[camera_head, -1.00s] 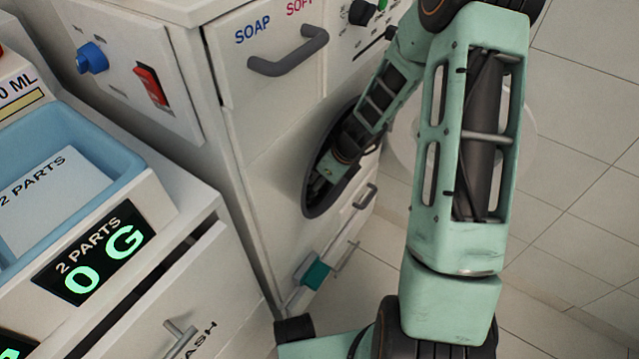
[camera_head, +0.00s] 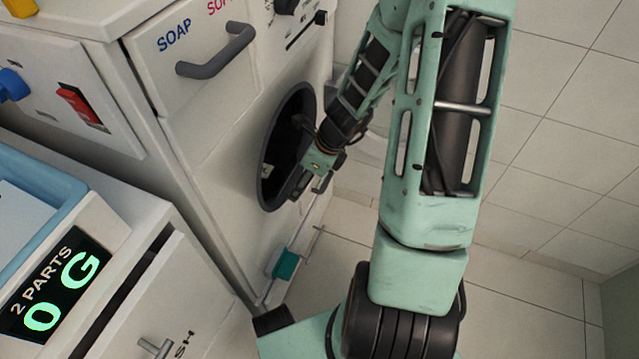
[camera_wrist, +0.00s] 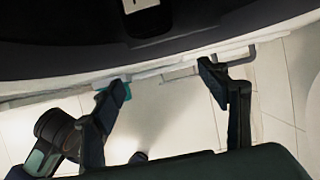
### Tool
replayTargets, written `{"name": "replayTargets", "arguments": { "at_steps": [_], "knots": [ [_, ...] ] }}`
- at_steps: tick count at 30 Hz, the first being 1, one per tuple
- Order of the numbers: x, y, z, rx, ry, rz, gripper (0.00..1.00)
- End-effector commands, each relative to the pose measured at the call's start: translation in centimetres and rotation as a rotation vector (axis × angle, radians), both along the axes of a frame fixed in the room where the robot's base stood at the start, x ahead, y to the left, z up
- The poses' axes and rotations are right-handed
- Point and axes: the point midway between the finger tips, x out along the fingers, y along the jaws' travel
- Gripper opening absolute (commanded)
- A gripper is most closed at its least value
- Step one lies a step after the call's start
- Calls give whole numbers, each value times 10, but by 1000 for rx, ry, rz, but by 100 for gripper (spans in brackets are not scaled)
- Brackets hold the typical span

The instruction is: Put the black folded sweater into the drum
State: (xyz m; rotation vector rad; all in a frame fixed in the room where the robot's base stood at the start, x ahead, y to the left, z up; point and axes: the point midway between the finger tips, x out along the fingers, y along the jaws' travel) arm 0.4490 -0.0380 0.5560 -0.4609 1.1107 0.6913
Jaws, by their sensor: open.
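The drum (camera_head: 281,140) is a dark round opening in the front of the white washing machine in the head view. My gripper (camera_wrist: 163,79) is open, with nothing between its fingers in the wrist view. In the head view it is at the drum's right edge, in front of the opening, with its fingertips hard to make out. The drum's dark inside fills the top of the wrist view, with a black piece with a pale patch in it. A small pale patch also shows inside the drum in the head view. I cannot tell the black folded sweater apart from the dark interior.
A soap drawer with a grey handle (camera_head: 216,52) is above the drum. A teal-and-metal latch (camera_head: 287,264) sits low on the machine front. A white cabinet with a blue tray (camera_head: 45,205) stands at left. Tiled floor is free at right.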

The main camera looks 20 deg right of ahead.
Motion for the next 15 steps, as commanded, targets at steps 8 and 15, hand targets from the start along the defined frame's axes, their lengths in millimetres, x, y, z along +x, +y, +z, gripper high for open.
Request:
{"name": "replayTargets", "arguments": {
  "at_steps": [8, 15],
  "knots": [
    [-26, -27, 0, 0, 0, -2, 68],
    [-34, -34, 0, -1, -1, 1, 68]
  ]
}}
